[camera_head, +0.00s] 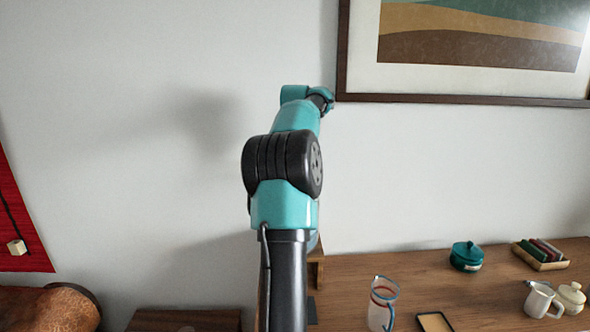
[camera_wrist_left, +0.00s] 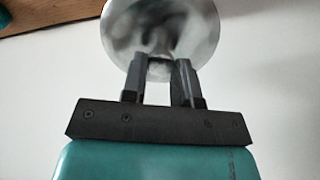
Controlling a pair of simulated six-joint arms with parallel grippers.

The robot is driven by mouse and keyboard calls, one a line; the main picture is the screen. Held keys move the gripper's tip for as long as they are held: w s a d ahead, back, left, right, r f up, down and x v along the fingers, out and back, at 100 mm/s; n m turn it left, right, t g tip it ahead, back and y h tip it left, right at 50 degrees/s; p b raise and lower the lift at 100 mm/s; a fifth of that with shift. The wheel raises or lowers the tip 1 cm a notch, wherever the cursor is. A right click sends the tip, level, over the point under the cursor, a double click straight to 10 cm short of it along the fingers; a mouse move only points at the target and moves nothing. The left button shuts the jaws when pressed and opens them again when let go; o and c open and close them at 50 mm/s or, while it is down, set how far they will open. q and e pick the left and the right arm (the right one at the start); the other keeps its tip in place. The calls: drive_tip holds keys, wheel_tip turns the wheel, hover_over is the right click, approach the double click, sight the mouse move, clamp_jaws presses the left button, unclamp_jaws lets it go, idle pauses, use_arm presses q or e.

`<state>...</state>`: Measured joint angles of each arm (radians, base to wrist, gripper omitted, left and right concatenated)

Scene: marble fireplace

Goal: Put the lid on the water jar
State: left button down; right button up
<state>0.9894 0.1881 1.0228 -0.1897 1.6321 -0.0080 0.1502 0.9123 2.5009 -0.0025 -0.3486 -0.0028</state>
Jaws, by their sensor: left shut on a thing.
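In the left wrist view my left gripper (camera_wrist_left: 160,70) is shut on the small knob of a shiny, silvery round lid (camera_wrist_left: 160,25). The lid is held against a background of white wall, clear of the tabletop. In the head view my left arm stretches up and away, and its gripper and the lid are hidden behind the wrist. I cannot make out the water jar for certain. A wooden stand-like piece (camera_head: 317,270) shows just right of my arm, mostly hidden by it. My right gripper is not in view.
The wooden table (camera_head: 350,280) bears a glass vessel with coloured rings (camera_head: 382,305), a teal lidded pot (camera_head: 466,257), a tray of coloured sticks (camera_head: 540,255), a white pitcher (camera_head: 541,300), a cream jar (camera_head: 571,297) and a dark-rimmed tray (camera_head: 434,322). A framed picture (camera_head: 470,98) hangs above.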

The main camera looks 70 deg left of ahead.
use_arm(q)
drive_tip(key=shift+f, duration=1.6)
drive_tip(key=shift+f, duration=0.1)
drive_tip(key=c, duration=0.9)
unclamp_jaws()
drive_tip(key=shift+r, duration=6.1)
